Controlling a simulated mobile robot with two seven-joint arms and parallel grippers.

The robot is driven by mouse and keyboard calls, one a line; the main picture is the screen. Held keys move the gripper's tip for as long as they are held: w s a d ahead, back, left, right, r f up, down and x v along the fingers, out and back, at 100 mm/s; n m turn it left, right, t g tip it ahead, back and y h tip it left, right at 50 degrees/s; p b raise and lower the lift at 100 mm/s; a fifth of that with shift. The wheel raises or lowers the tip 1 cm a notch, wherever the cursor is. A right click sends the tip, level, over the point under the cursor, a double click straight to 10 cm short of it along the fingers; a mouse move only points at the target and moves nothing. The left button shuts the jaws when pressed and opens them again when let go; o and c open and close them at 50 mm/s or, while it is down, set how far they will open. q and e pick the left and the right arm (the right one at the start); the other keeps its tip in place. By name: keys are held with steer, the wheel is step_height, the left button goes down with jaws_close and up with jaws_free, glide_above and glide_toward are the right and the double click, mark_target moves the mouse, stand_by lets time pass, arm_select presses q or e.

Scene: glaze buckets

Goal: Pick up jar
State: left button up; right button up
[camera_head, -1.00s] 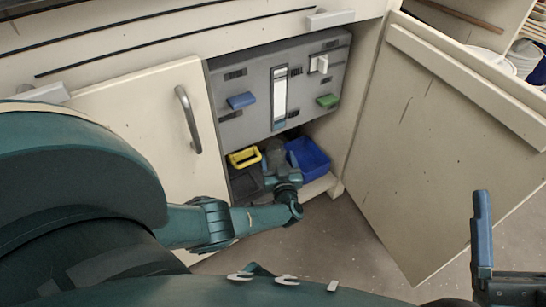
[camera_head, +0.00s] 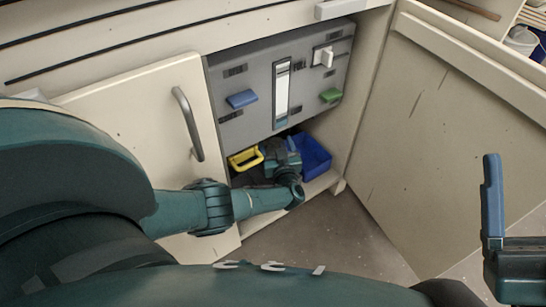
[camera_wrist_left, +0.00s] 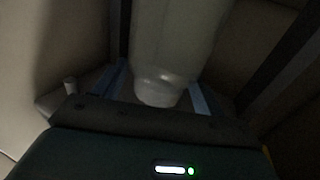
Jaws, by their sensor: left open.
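A pale, rounded jar-like body (camera_wrist_left: 172,40) shows in the dark left wrist view, with a narrower end near the palm. My left gripper (camera_wrist_left: 160,88) is open, with one blue finger on each side of this body. I cannot tell whether the fingers touch it. In the head view my left wrist (camera_head: 283,168) reaches into the lower cabinet opening, and its fingers and the jar are hidden there. One blue finger of my right gripper (camera_head: 493,205) shows at the right edge, so its opening cannot be judged.
Inside the cabinet are a yellow-handled container (camera_head: 245,158) and a blue bin (camera_head: 312,157), left and right of my wrist. A grey panel (camera_head: 245,78) hangs above. The left door (camera_head: 130,110) is close to my arm; the right door (camera_head: 440,130) stands open.

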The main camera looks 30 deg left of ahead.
arm_select(q)
steer(key=shift+w, duration=0.1)
arm_select(e)
steer(key=shift+r, duration=0.1)
arm_select(q)
steer(key=shift+c, duration=0.4)
steer(key=c, duration=1.3)
arm_select(e)
steer(key=shift+a, duration=0.1)
arm_select(q)
steer(key=shift+r, duration=0.1)
